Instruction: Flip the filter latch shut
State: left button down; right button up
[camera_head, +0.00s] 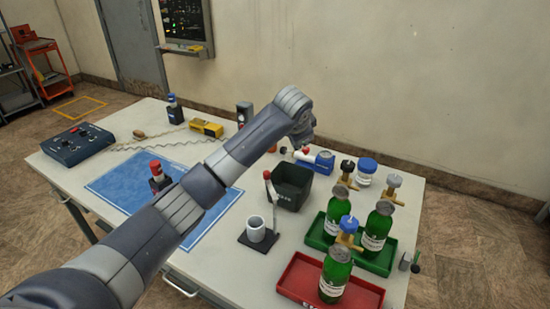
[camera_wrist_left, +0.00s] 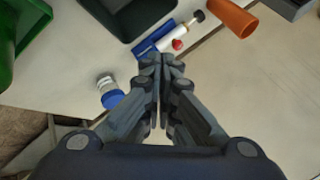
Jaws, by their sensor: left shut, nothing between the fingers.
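A small blue fixture (camera_head: 325,161) with a white cylinder, a red knob and a black end lies near the table's far edge. It also shows in the left wrist view (camera_wrist_left: 146,47), with its red knob (camera_wrist_left: 177,44) on the near side. This looks like the filter latch; I cannot tell its exact latch position. My left gripper (camera_wrist_left: 161,58) is shut and empty, its tips close to the blue fixture; contact cannot be told. In the head view my wrist end hangs just behind the black bin, fingers mostly hidden. My right gripper is not in view.
A black bin (camera_head: 273,189) stands in front of the fixture. A blue-capped jar (camera_head: 367,168) and green bottles (camera_head: 379,226) in trays are to the right. A lever stand with a white cup (camera_head: 256,234) is nearer.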

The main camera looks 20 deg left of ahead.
aim_at(271, 185)
pick_arm(q)
jog(key=s+a+r+n+g+h+p, duration=0.2)
jog(key=s+a+r+n+g+h, duration=0.1)
jog(key=s+a+r+g, duration=0.1)
jog(key=shift+s+a+r, duration=0.4)
jog(key=shift+s+r, duration=0.1)
jog(key=shift+s, duration=0.35)
jog(key=p+x, duration=0.3)
jog(key=x, duration=0.7)
jog(key=shift+s+a+p, duration=0.25)
jog(key=shift+s+a, duration=0.05)
jog(key=shift+s, duration=0.3)
jog(key=shift+s+a+p, duration=0.25)
jog(key=shift+s, duration=0.4)
jog(key=shift+s+a+p, duration=0.25)
jog(key=shift+s+a, duration=0.05)
jog(key=shift+s, duration=0.3)
